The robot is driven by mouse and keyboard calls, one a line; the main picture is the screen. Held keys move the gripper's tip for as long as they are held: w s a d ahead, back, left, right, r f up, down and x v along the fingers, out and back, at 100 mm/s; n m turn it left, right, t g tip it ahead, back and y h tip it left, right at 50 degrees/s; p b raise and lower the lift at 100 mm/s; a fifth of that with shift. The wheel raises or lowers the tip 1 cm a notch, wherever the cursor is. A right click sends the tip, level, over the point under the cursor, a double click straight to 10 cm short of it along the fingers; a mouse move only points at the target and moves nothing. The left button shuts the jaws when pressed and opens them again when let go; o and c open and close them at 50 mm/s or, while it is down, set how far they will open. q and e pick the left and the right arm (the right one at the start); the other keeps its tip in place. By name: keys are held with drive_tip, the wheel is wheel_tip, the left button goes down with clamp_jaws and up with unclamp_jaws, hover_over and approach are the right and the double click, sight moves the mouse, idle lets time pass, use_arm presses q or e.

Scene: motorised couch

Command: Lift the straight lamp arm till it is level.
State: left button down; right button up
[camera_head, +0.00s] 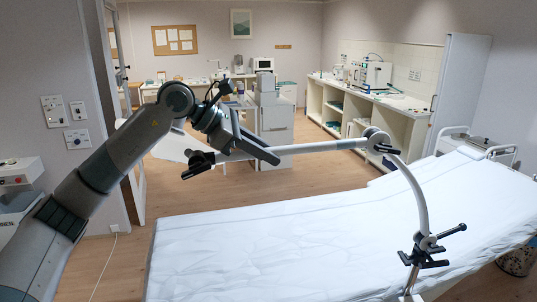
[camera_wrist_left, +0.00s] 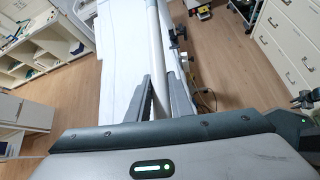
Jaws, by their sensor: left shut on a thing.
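The straight lamp arm (camera_head: 320,147) is a pale tube. It runs left from a round joint (camera_head: 376,141) and looks close to level, its left end slightly lower. A black clamp-like fitting (camera_head: 198,163) is near its left end. My left gripper (camera_head: 262,150) is shut on the tube toward that left end. In the left wrist view the tube (camera_wrist_left: 155,45) passes between the two fingers of my left gripper (camera_wrist_left: 163,95). The grip contact itself is partly hidden. My right gripper is not in view.
A curved arm (camera_head: 415,190) drops from the joint to a lower joint with black handles (camera_head: 430,244). The white-covered couch (camera_head: 270,245) lies below. Cabinets (camera_head: 275,118) and a counter (camera_head: 360,95) stand behind. Open air surrounds the tube above the couch.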

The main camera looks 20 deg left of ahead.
use_arm(q)
drive_tip(key=shift+r, duration=0.85)
drive_tip(key=c, duration=1.6)
unclamp_jaws()
drive_tip(key=shift+f, duration=0.1)
drive_tip(key=shift+s+d, duration=0.1)
drive_tip(key=shift+s, duration=0.05)
drive_tip(key=shift+f, duration=0.15)
drive_tip(key=shift+a, duration=0.2)
drive_tip(key=shift+s+a, duration=0.1)
drive_tip(key=shift+a, duration=0.1)
drive_tip(key=shift+d+r+b+v, duration=0.1)
drive_tip(key=shift+b+v, duration=0.9)
drive_tip(key=shift+v, duration=1.85)
drive_tip(key=shift+d+r+b+v, duration=0.1)
drive_tip(key=shift+b+v, duration=0.95)
drive_tip(key=shift+v, duration=1.75)
drive_tip(key=shift+d+r+b+v, duration=0.1)
drive_tip(key=shift+b+v, duration=0.9)
drive_tip(key=shift+v, duration=1.85)
